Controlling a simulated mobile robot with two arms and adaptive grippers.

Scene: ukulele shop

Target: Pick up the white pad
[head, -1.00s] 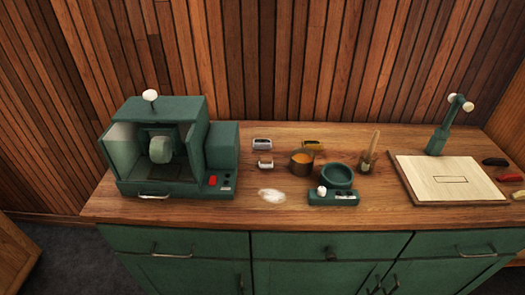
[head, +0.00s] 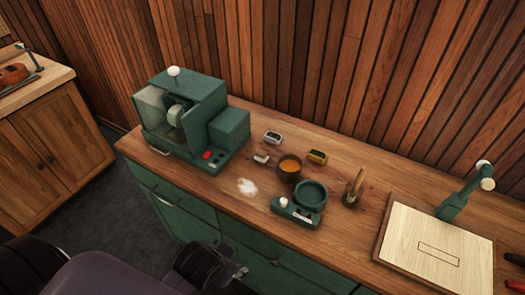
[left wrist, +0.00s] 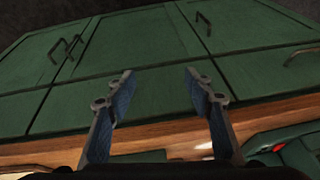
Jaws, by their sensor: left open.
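The white pad (head: 247,187) is a small, fluffy white patch lying flat on the wooden counter in the head view, near its front edge. My left gripper (head: 239,272) shows at the bottom of the head view, in front of the green cabinet and apart from the pad. In the left wrist view the left gripper (left wrist: 160,75) is open and empty, with its two fingers spread in front of the green cabinet doors. I cannot clearly tell the pad in that view. My right gripper is not in view.
A green machine (head: 189,118) stands left of the pad. A wooden board (head: 437,245) lies far right. Counter around the pad is clear.

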